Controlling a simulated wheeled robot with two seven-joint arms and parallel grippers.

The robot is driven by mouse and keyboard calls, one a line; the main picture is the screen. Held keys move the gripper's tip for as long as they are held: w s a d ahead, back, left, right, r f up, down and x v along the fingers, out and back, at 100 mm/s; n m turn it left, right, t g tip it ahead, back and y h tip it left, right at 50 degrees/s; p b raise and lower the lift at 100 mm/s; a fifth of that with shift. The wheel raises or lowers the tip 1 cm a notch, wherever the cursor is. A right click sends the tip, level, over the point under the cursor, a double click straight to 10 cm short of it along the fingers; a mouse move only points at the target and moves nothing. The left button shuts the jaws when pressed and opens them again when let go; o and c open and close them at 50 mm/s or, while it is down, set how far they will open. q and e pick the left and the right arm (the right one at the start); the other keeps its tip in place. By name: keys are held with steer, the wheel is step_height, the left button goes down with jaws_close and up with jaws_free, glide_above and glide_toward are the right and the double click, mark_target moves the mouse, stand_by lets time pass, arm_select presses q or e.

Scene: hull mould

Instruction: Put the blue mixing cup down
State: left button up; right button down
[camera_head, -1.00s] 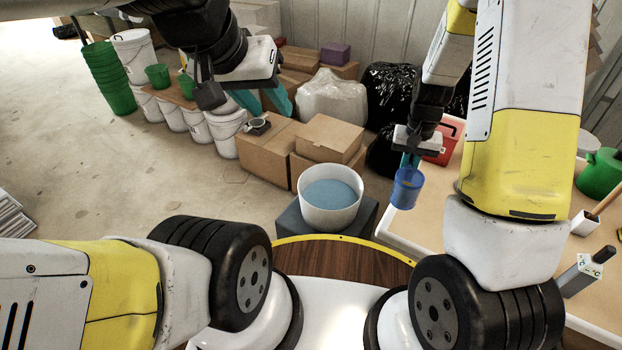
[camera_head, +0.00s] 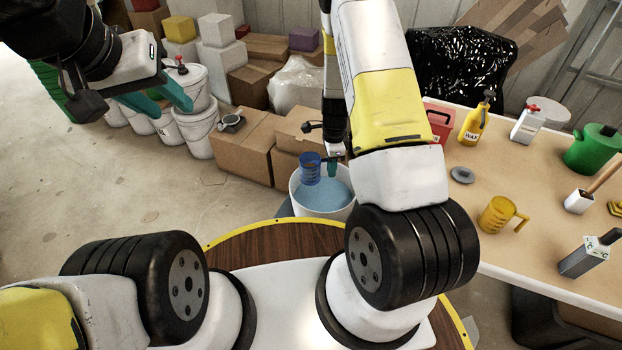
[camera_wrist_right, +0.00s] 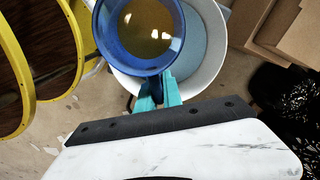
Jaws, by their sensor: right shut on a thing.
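The blue mixing cup (camera_head: 310,172) is held upright in the air, over or in front of the white tub (camera_head: 297,199) with blue contents. In the right wrist view the cup (camera_wrist_right: 105,42) is seen from above, with amber-coloured liquid inside and the tub behind it. My right gripper (camera_head: 333,163) is shut on the cup's side; its teal fingers (camera_wrist_right: 158,92) meet the near side of the cup in the wrist view. My left gripper (camera_head: 158,103) is open and empty, high at the left, with its fingers apart.
The worktable (camera_head: 420,195) at the right has bare room around a yellow jug (camera_head: 500,215), a grey disc (camera_head: 462,175), a wax bottle (camera_head: 477,120) and a green can (camera_head: 592,150). Cardboard boxes (camera_head: 245,145) and white buckets (camera_head: 198,130) stand on the floor behind the tub.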

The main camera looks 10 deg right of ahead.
steer(key=f+m, duration=0.2)
steer(key=f, duration=0.3)
steer(key=d+f+m, duration=0.1)
steer(key=f+m, duration=0.1)
steer(key=f, duration=0.3)
steer(key=f+m, duration=0.2)
steer(key=f, duration=0.4)
steer(key=shift+s+d+m, duration=0.2)
steer(key=shift+m, duration=0.2)
steer(key=shift+f, duration=2)
steer(key=shift+f, duration=0.15)
steer(key=c, duration=1.5)
jaws_free()
